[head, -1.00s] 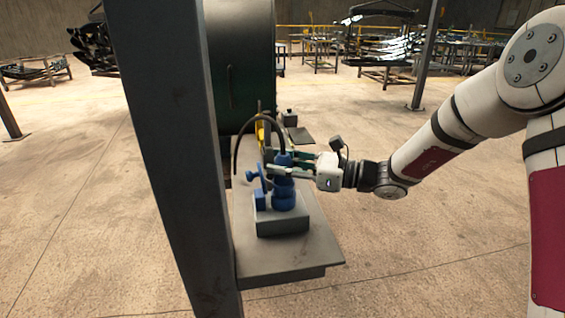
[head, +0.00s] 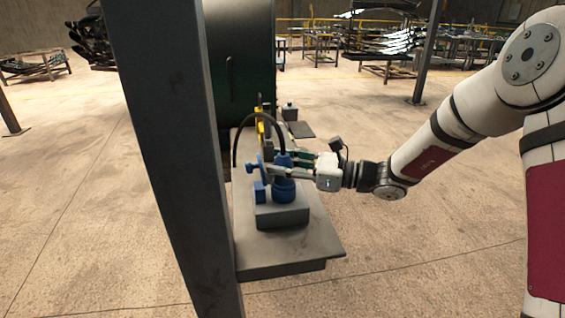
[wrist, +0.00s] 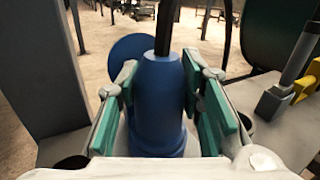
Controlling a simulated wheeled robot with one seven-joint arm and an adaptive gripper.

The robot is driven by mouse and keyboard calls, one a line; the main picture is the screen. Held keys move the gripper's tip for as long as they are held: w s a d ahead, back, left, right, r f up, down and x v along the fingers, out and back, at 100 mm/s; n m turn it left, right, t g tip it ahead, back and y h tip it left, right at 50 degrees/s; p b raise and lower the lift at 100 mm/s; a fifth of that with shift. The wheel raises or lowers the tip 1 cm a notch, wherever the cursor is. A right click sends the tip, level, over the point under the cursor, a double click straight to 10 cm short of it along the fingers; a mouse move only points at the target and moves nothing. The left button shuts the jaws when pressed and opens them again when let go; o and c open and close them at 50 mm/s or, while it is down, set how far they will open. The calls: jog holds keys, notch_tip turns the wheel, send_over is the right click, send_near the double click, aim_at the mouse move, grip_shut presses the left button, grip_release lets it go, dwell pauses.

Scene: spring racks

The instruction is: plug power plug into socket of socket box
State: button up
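The power plug (head: 282,159) is blue with a black cable rising from its top. My gripper (head: 287,169) is shut on it from the right; in the wrist view the green finger pads stand on both sides of the plug (wrist: 160,95). The plug is upright over the blue round socket (head: 284,193) on the grey socket box (head: 282,216). The fingers hide where plug and socket meet, so I cannot tell how deep it sits. A blue round lid (wrist: 130,52) stands open beside the socket.
The box is on a grey table (head: 290,258). A dark post (head: 170,150) stands just left of it. A large dark green cylinder (head: 240,60) and a yellow part (head: 260,128) are behind. Floor to the right is open.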

jog(key=o, duration=0.4)
jog(key=shift+d, duration=0.1)
jog(key=s+d, duration=0.2)
jog(key=d, duration=0.9)
jog(key=shift+s+d, duration=0.15)
jog(key=shift+d, duration=0.2)
